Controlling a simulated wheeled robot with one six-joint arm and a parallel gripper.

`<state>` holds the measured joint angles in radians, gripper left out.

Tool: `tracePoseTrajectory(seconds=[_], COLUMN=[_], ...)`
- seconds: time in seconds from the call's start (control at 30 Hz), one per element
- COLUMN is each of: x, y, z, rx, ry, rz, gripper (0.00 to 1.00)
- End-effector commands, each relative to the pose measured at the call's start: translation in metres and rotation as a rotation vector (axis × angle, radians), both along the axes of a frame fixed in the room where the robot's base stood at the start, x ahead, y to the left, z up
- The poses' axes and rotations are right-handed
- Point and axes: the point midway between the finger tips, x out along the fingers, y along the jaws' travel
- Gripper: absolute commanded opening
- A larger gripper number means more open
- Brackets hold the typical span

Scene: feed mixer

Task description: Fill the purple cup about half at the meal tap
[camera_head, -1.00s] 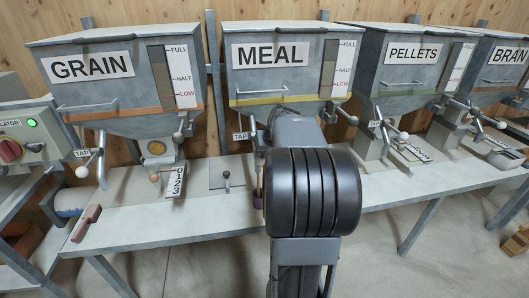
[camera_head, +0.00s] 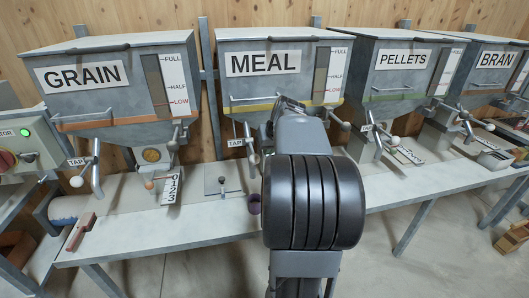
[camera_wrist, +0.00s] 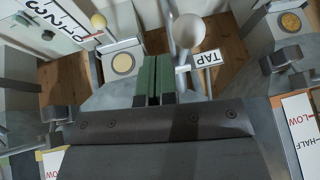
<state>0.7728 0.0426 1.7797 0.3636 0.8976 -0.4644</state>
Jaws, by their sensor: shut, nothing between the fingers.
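The purple cup (camera_head: 254,205) stands on the bench below the meal hopper (camera_head: 262,88), partly hidden behind my arm. Its contents cannot be made out. The meal tap's lever (camera_head: 249,138) hangs at the left of the hopper's lower part, by a TAP label, with a pale round knob (camera_head: 254,158) at its end. In the wrist view, my gripper (camera_wrist: 152,62) has its green fingers shut and empty. A pale knob (camera_wrist: 188,32) and a TAP label (camera_wrist: 209,58) are just right of the fingers; contact cannot be told. The spout is hidden by my arm in the head view.
The grain hopper (camera_head: 110,85) is at left, the pellets hopper (camera_head: 400,75) and bran hopper (camera_head: 490,72) at right, each with projecting levers. A small plate with a black knob (camera_head: 222,181) is left of the cup. The front bench between is mostly clear.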

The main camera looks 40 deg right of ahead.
Motion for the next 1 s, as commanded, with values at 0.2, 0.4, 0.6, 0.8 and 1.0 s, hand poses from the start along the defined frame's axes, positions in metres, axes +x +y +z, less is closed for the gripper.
tracePoseTrajectory(seconds=[0.2, 0.4, 0.6, 0.8, 1.0], x=[-0.023, -0.037, -0.042, -0.043, -0.043], y=[0.004, 0.007, 0.008, 0.009, 0.009], z=[0.034, 0.055, 0.063, 0.064, 0.064], rx=[-0.003, -0.003, -0.001, -0.001, -0.001], ry=[-0.002, -0.001, 0.0, -0.001, -0.001], rz=[-0.003, -0.003, -0.002, -0.001, -0.001], gripper=[0.0, 0.0, 0.0, 0.0, 0.0])
